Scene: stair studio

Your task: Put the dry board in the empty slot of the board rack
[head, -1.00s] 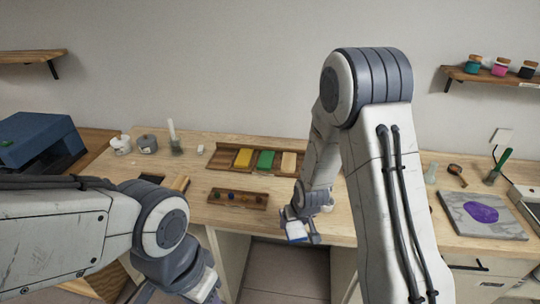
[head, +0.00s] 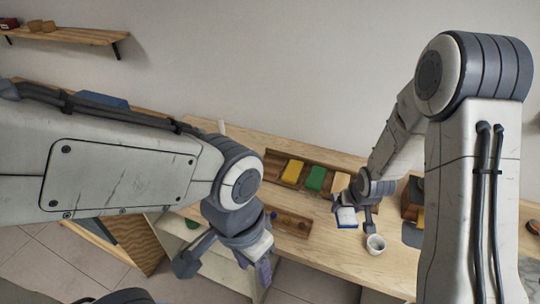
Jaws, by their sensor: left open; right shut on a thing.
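The board rack (head: 274,158) is a brown wooden holder along the back of the table. It holds a yellow board (head: 292,171), a green board (head: 315,178) and a tan board (head: 340,184). Its leftmost slot looks empty. My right gripper (head: 358,219) is shut in front of the rack's right end.
A small wooden tray (head: 300,232) with several dark and coloured knobs lies before the rack, partly behind my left arm. A wall shelf (head: 75,36) hangs at upper left.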

